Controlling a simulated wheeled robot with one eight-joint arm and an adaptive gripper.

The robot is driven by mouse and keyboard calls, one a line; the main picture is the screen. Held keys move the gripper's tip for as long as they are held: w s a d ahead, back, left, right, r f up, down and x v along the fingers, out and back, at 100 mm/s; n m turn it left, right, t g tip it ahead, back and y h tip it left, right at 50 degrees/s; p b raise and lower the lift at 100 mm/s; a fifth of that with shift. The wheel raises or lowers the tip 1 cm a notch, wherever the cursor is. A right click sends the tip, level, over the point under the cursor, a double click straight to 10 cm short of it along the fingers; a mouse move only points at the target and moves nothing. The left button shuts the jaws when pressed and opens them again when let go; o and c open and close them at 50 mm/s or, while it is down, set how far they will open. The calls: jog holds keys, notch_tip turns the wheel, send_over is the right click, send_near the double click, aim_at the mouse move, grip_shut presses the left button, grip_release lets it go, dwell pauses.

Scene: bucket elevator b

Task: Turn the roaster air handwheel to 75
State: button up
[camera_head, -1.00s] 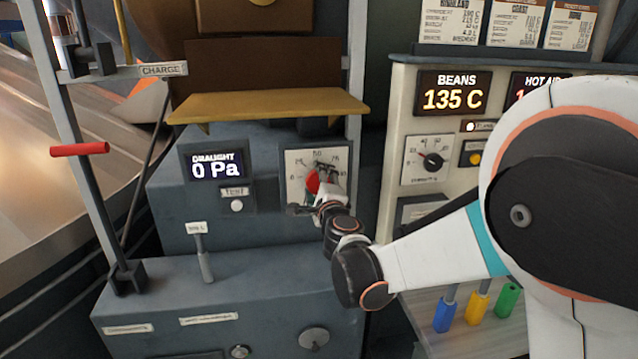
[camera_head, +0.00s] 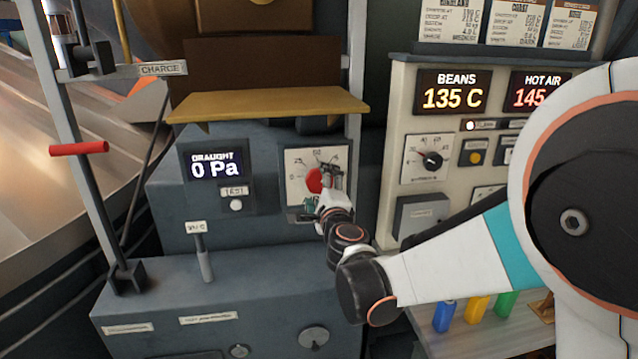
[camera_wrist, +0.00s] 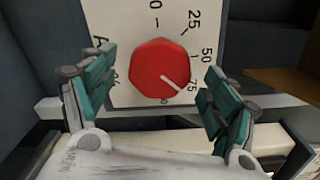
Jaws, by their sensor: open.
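The roaster air handwheel is a red, many-sided knob (camera_head: 314,181) on a white dial plate (camera_head: 304,162). In the wrist view the knob (camera_wrist: 158,68) shows whole, and its white pointer line aims close to the 75 label; I cannot tell if it is exactly on the mark. My gripper (camera_head: 331,190) is in front of the dial at its lower right. In the wrist view its green-padded fingers (camera_wrist: 161,72) are spread wide on either side of the knob, with visible gaps to it.
The draught display (camera_head: 216,168) reads 0 Pa, left of the dial. A yellow shelf (camera_head: 270,104) juts out above it. A cream panel (camera_head: 397,110) with BEANS and HOT AIR displays stands to the right. A lever (camera_head: 203,258) rises at lower left.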

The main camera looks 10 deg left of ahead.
jog(key=v, duration=0.9)
jog(key=w+d+r+n+t+h+p, duration=0.1)
jog(key=w+d+r, duration=0.3)
jog(key=d, duration=0.2)
jog(key=w+d+r+n+h+p, duration=0.1)
jog(key=w+d+r, duration=0.25)
jog(key=d, duration=0.35)
jog(key=s+f+n+g+y, duration=0.2)
jog(key=s+n+g, duration=0.3)
jog(key=s+n, duration=0.8)
jog(key=s+d+f+n+g+h, duration=0.1)
jog(key=s+d+f+g+h, duration=0.1)
jog(key=s+d+f, duration=0.2)
jog(key=s+d+f+n+g+h+b, duration=0.1)
jog(key=s+d+f, duration=0.3)
jog(key=s, duration=0.7)
jog(key=s+d+f+n+g+h+b, duration=0.1)
jog(key=s+d+f+g+h, duration=0.1)
jog(key=s, duration=0.5)
jog(key=d+f+g, duration=0.1)
jog(key=d+f, duration=0.1)
jog(key=d, duration=0.1)
jog(key=shift+s+d+f+h, duration=0.2)
jog(key=shift+d+f+h, duration=0.05)
jog(key=shift+d+h, duration=0.05)
